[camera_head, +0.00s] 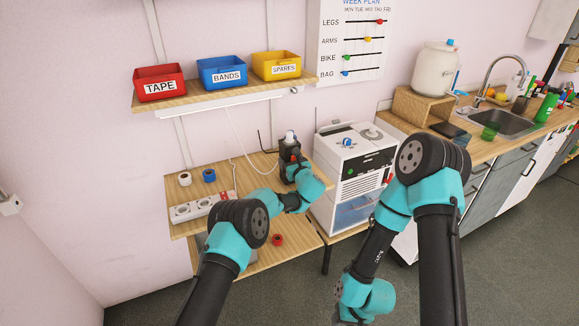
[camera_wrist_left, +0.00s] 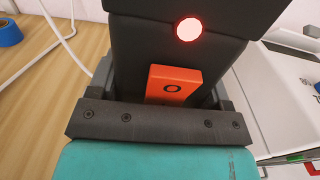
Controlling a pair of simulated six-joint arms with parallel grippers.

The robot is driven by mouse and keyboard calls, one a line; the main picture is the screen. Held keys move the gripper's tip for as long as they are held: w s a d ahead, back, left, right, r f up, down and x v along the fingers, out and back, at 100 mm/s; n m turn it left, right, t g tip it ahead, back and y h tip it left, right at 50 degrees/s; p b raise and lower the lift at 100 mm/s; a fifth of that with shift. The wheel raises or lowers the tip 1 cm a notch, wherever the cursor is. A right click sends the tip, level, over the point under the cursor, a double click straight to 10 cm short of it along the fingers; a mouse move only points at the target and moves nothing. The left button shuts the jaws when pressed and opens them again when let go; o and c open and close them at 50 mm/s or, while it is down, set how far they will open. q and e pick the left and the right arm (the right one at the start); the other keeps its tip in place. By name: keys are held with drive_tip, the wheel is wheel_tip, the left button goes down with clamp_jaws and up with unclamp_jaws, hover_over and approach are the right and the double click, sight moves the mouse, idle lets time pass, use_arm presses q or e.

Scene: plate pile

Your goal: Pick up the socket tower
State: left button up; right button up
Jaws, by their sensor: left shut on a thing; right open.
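The socket tower (camera_head: 289,149) is a dark upright block with a pale item on top, standing at the right end of the wooden worktop in the head view. In the left wrist view the black tower (camera_wrist_left: 222,62) fills the middle, with an orange switch plate (camera_wrist_left: 173,84) and a glowing red round light (camera_wrist_left: 188,29). My left gripper (camera_head: 290,174) is shut on the tower, with its dark jaws on both sides of the body. I cannot tell whether the tower's base touches the worktop. My right arm is bent at the right; its gripper is out of frame.
A white power strip (camera_head: 197,208), a white tape roll (camera_head: 184,178) and a blue tape roll (camera_head: 209,175) lie left of the tower. A white cable (camera_head: 240,145) hangs behind. A white machine (camera_head: 355,150) stands close on the right. A shelf (camera_head: 215,97) with bins is above.

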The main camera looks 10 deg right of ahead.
use_arm(q)
drive_tip(key=shift+c, duration=1.4)
drive_tip(key=shift+r, duration=0.15)
drive_tip(key=shift+c, duration=0.7)
drive_tip(key=shift+r, duration=0.2)
drive_tip(key=s+a+r, duration=0.1)
drive_tip(key=s+r, duration=0.1)
drive_tip(key=s, duration=0.6)
drive_tip(key=s+a+r, duration=0.1)
drive_tip(key=s+r, duration=0.1)
drive_tip(key=s, duration=0.5)
drive_tip(key=shift+s+a+r, duration=0.25)
drive_tip(key=shift+s+r, duration=0.05)
drive_tip(key=shift+s, duration=0.1)
